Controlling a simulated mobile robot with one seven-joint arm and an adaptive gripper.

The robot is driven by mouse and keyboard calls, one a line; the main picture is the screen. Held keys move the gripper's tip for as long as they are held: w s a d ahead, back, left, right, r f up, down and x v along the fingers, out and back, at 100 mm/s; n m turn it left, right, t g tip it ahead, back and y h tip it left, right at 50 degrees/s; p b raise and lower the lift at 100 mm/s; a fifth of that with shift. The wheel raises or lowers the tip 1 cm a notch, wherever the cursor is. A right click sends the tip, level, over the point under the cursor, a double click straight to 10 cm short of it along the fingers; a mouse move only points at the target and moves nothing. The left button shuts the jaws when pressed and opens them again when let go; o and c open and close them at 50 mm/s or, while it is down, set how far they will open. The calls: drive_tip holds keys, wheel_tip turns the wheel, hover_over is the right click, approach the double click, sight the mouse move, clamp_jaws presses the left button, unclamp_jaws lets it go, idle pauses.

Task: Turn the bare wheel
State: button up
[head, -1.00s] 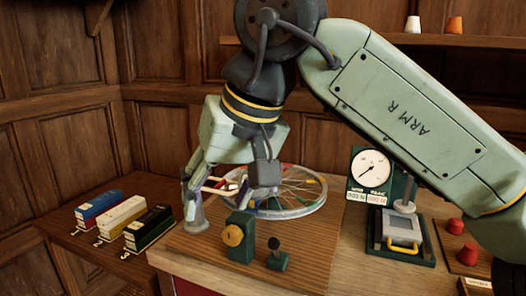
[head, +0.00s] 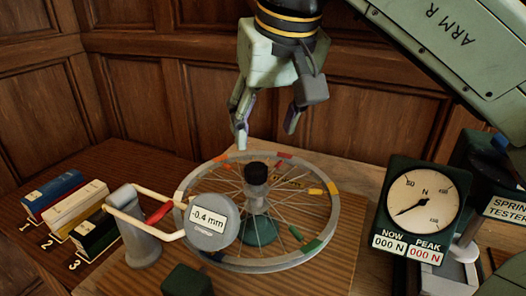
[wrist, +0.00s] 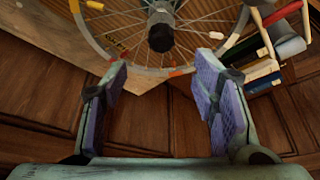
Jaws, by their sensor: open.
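The bare wheel (head: 332,212) lies flat on its stand, its rim marked with several coloured patches. A black knob (head: 257,173) tops its hub, which also shows in the wrist view (wrist: 161,35). My gripper (head: 266,133) is open and empty, above the far side of the rim and apart from it. A round gauge reading -0.4 mm (head: 213,221) covers the front left of the rim.
The gauge's grey post (head: 140,228) stands left of the wheel. Labelled blocks 1, 2 and 3 (head: 73,209) sit farther left. A spring tester with a dial (head: 420,205) stands at the right. Wood panelling (head: 130,105) closes off the back.

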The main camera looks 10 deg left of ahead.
sight(257, 167)
drive_tip(key=p+x, duration=0.1)
drive_tip(key=x, duration=0.9)
drive_tip(key=shift+a+f, duration=0.1)
drive_tip(key=shift+f, duration=0.05)
drive_tip(key=shift+c, duration=0.6)
clamp_jaws()
